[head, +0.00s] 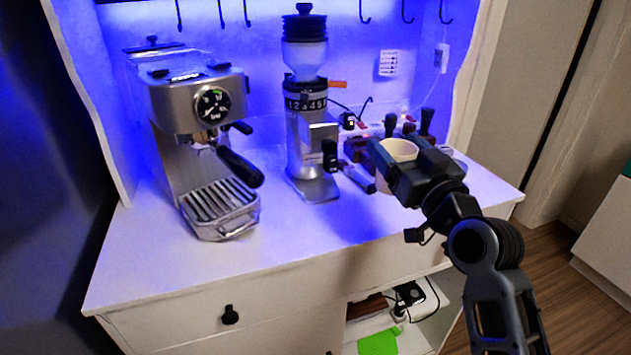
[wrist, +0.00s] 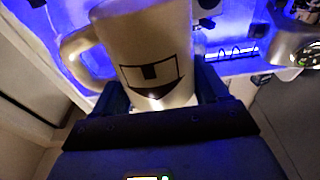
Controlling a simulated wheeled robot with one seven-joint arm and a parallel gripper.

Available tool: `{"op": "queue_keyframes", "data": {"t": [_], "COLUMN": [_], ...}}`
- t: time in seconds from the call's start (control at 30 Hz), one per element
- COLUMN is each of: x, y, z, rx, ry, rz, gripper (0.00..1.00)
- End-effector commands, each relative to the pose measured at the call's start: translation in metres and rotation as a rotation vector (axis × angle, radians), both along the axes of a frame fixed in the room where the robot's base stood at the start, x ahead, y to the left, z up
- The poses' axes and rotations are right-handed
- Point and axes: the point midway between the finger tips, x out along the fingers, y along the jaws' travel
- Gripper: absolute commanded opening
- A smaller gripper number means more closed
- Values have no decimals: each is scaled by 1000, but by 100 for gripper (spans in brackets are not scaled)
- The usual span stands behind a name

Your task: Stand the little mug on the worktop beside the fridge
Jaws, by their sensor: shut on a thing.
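The little mug (head: 398,149) is cream-coloured and sits in the jaws of my gripper (head: 394,172) at the right of the cabinet worktop. In the wrist view the mug (wrist: 150,50) shows a drawn smiling face with one tooth, and its handle is at the left. My gripper (wrist: 160,105) is shut on the mug. The head view does not show clearly whether the mug's base touches the worktop (head: 290,225). The fridge is not recognisable in either view.
An espresso machine (head: 195,130) stands at the left of the worktop and a coffee grinder (head: 306,110) in the middle. Dark-handled tools (head: 390,125) stand behind the mug. The front strip of the worktop is clear. Hooks hang above.

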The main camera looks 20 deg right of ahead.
Motion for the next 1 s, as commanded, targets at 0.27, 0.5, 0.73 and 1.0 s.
{"op": "queue_keyframes", "data": {"t": [0.27, 0.5, 0.73, 1.0], "x": [21, 43, 53, 57], "y": [39, 77, 97, 102], "z": [-22, -49, -67, -78], "rx": [0, -1, -2, 1], "ry": [5, 1, -1, 1], "rz": [5, 4, 4, 1], "gripper": [35, 35, 35, 35]}}
